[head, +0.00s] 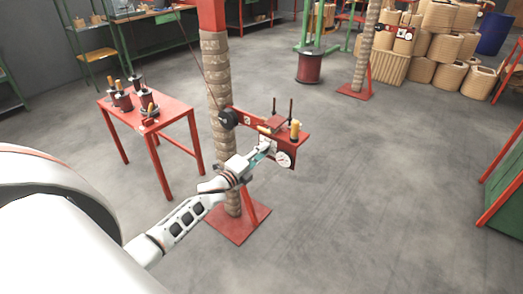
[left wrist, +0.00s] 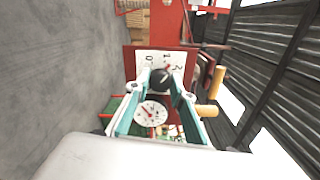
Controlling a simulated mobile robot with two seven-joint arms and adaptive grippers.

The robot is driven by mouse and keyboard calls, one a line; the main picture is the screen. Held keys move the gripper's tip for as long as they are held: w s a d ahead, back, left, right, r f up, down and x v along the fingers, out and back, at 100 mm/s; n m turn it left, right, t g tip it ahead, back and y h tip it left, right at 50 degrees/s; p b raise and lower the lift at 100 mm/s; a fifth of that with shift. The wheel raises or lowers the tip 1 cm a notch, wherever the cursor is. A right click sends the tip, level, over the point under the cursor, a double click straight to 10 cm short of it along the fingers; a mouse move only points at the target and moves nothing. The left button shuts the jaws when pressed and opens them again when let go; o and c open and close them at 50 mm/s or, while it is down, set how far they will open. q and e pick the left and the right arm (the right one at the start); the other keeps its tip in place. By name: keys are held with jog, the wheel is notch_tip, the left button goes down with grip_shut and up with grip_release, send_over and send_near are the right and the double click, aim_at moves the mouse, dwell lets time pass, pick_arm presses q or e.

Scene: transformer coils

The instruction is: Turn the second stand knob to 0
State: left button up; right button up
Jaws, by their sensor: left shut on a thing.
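My left gripper (head: 264,152) reaches the red panel (head: 298,146) of the near stand, by its rope-wrapped post. In the left wrist view its two teal-and-white fingers (left wrist: 162,82) are shut on a black knob (left wrist: 160,76). The knob sits on a white scale plate (left wrist: 150,58) marked 0, 1 and 2, with 0 at the left and 2 at the right. The fingers partly cover the knob, and I cannot tell exactly which mark it points to. The knob is hidden in the head view. My right gripper is not in view.
A round white gauge (head: 283,158) is beside the fingers. Yellow cylinders (left wrist: 207,110) project from the panel nearby. A red table (head: 172,108) with coils stands left of the post (head: 219,90). Another stand (head: 366,50) is farther back. The floor to the right is clear.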

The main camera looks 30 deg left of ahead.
pick_arm(q)
jog(key=shift+n+p, duration=2.9)
jog(key=shift+n, duration=4.1)
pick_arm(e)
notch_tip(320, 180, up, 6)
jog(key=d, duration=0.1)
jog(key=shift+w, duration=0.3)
pick_arm(q)
jog(key=o, duration=0.8)
jog(key=shift+o, duration=0.2)
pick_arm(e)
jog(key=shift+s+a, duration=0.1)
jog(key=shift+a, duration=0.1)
pick_arm(q)
jog(key=s+a, duration=0.1)
jog(key=s, duration=1.1)
